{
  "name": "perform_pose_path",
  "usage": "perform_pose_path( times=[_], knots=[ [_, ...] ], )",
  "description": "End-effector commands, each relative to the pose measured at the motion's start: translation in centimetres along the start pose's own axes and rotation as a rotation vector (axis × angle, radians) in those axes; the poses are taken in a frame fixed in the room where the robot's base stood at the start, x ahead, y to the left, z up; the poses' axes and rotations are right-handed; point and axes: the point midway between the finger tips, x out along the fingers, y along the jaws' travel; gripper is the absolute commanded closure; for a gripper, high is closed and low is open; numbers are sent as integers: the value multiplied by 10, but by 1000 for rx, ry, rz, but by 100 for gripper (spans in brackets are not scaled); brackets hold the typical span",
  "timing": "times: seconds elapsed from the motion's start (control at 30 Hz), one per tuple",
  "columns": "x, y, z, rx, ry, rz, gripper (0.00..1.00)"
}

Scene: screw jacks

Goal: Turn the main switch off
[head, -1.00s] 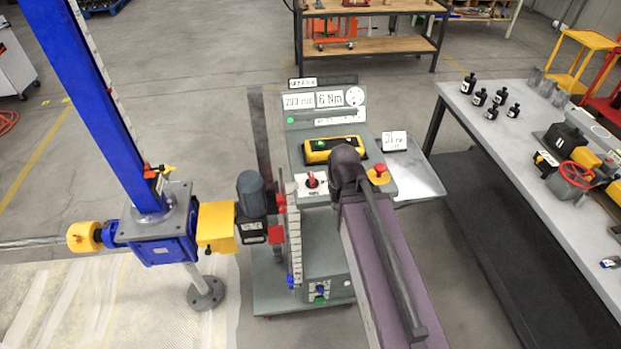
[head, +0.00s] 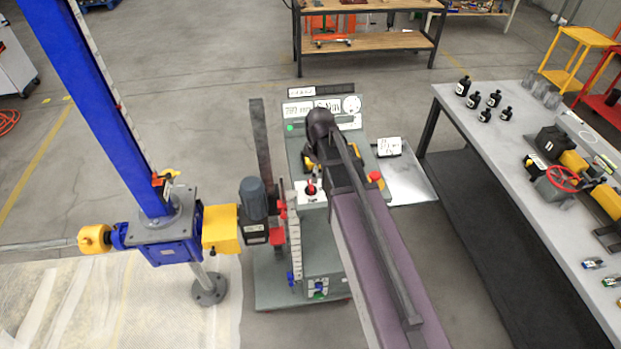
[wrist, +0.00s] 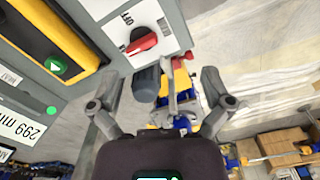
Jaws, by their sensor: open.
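The main switch is a red rotary knob (wrist: 143,42) on a white plate with "OFF" lettering beside it. It also shows in the head view as a small red knob (head: 311,188) on the sloped grey console (head: 318,240). My gripper (wrist: 160,82) is open and empty in the wrist view, its fingers spread wide. The knob lies beyond the fingertips, slightly left of the middle of the gap, and nothing touches it. In the head view my arm hides the fingers and part of the console.
A yellow-framed display (wrist: 55,35) with a green button sits beside the switch. A red emergency stop (head: 376,178) is on the console's right. A blue screw jack (head: 165,245) with a grey motor (head: 253,200) stands left. A workbench (head: 520,190) with bottles stands right.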

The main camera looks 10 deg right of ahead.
Motion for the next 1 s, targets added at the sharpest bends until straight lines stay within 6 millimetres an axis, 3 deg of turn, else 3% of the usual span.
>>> perform_pose_path(
  times=[0.1,0.4,1.0],
  knots=[
    [-18,16,-15,-163,0,0,0],
    [-32,31,-32,-412,0,0,0],
    [-28,31,-32,-432,0,0,0]
  ],
)
